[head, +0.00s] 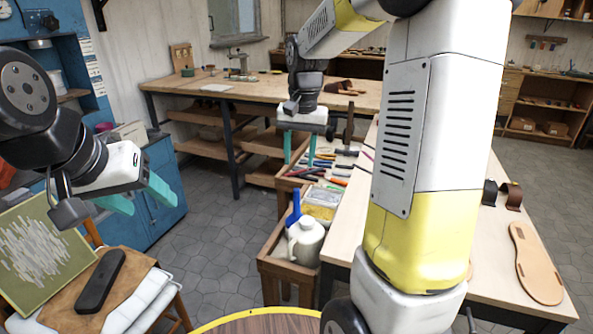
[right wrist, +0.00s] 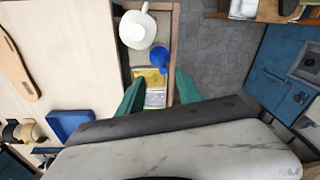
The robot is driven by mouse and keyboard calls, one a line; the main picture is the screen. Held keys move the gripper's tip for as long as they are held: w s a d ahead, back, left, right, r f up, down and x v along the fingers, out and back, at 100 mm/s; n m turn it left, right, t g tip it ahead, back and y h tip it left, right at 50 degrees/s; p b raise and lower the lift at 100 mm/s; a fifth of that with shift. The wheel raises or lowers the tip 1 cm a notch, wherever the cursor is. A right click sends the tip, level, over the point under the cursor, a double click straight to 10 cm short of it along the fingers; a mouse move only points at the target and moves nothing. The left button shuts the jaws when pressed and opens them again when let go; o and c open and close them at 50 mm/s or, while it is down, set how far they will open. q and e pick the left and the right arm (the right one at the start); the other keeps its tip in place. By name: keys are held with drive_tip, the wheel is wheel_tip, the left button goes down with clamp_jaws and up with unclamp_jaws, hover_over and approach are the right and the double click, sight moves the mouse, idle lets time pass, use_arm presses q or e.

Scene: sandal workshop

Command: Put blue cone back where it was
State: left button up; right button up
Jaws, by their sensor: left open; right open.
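The blue cone (head: 293,207) stands in the wooden crate (head: 283,270) beside the table, close against a white jug (head: 305,243). The right wrist view shows the blue cone (right wrist: 158,57) from above, between the jug (right wrist: 138,29) and a yellow container (right wrist: 150,77). My right gripper (head: 299,147) is open and empty, above the tool-filled end of the crate row, apart from the cone. Its teal fingers (right wrist: 160,92) are spread in the wrist view. My left gripper (head: 138,197) is open and empty at the left, over the chair area, far from the cone.
A worktable (head: 500,250) with a sole (head: 536,262) on it runs along the right. A blue tray (right wrist: 70,124) lies on it. Tools and a hammer (head: 347,135) are near the gripper. A chair with a green board (head: 38,250) is at left. Open floor (head: 215,240) lies between.

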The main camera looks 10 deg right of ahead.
drive_tip(key=s+a+r+n+t+y, duration=0.1)
drive_tip(key=s+r+n+t, duration=0.1)
drive_tip(key=s, duration=0.8)
drive_tip(key=s+a+r+n+t, duration=0.1)
drive_tip(key=s+r+n+t, duration=0.1)
drive_tip(key=s, duration=0.8)
drive_tip(key=shift+s+r+n+t+y, duration=0.3)
drive_tip(key=shift+r+t+y, duration=0.15)
drive_tip(key=shift+r, duration=0.5)
